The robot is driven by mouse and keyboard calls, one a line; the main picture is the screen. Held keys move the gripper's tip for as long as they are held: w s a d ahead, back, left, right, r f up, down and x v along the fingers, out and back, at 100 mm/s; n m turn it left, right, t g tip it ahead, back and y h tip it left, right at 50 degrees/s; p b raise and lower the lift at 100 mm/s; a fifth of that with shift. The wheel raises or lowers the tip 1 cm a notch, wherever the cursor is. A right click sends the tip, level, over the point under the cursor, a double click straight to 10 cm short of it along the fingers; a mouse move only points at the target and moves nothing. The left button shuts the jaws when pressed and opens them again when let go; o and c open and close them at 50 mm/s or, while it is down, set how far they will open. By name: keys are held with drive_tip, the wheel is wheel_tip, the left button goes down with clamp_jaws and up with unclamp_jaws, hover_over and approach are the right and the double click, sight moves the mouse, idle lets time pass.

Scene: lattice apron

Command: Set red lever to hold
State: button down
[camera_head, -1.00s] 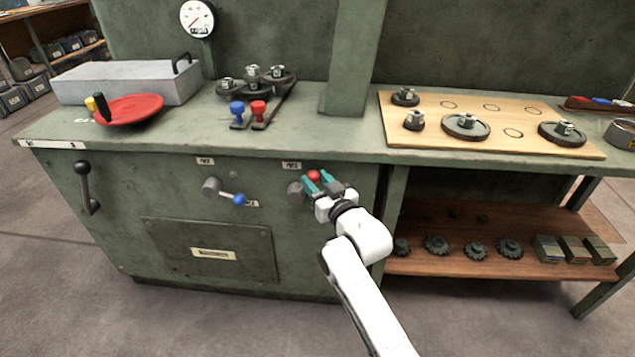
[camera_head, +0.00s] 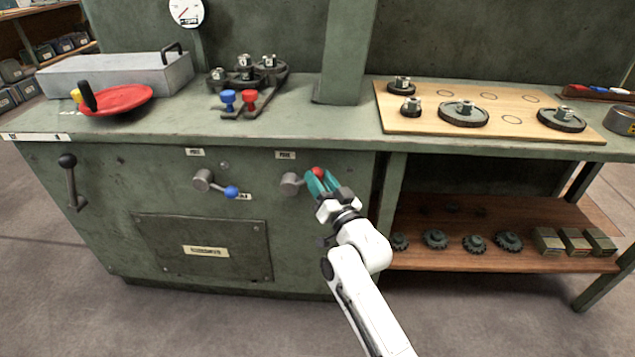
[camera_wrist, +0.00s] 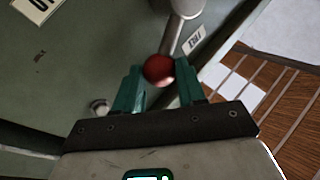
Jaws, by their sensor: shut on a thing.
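The red lever is on the green cabinet front, with a grey hub (camera_head: 290,184) and a red ball knob (camera_head: 318,172). Its arm points right and slightly up from the hub. My gripper (camera_head: 320,180) has its teal fingers on either side of the knob and is shut on it. In the wrist view, the red knob (camera_wrist: 159,69) sits between the fingertips, with the lever's grey shaft (camera_wrist: 180,35) running up from it. A small label plate (camera_head: 285,155) is above the lever; its text is too small to read surely.
A blue-knobbed lever (camera_head: 231,192) is to the left, pointing right and slightly down. A black-handled lever (camera_head: 68,162) is at the far left. The benchtop with a gear board (camera_head: 430,123) overhangs above. A lower shelf (camera_head: 470,262) with gears is at right.

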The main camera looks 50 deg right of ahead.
wheel_tip(320, 180, down, 8)
drive_tip(key=m+h+b, duration=0.8)
drive_tip(key=m+h, duration=0.1)
drive_tip(key=m, duration=0.5)
drive_tip(key=shift+m+g, duration=0.4)
drive_tip(key=shift+f, duration=0.1)
drive_tip(key=c, duration=0.7)
unclamp_jaws()
drive_tip(key=shift+o, duration=0.2)
drive_tip(key=p+v, duration=0.1)
drive_tip(key=v, duration=0.9)
drive_tip(key=shift+s+a, duration=0.25)
drive_tip(key=shift+a, duration=0.05)
drive_tip(key=shift+f, duration=0.1)
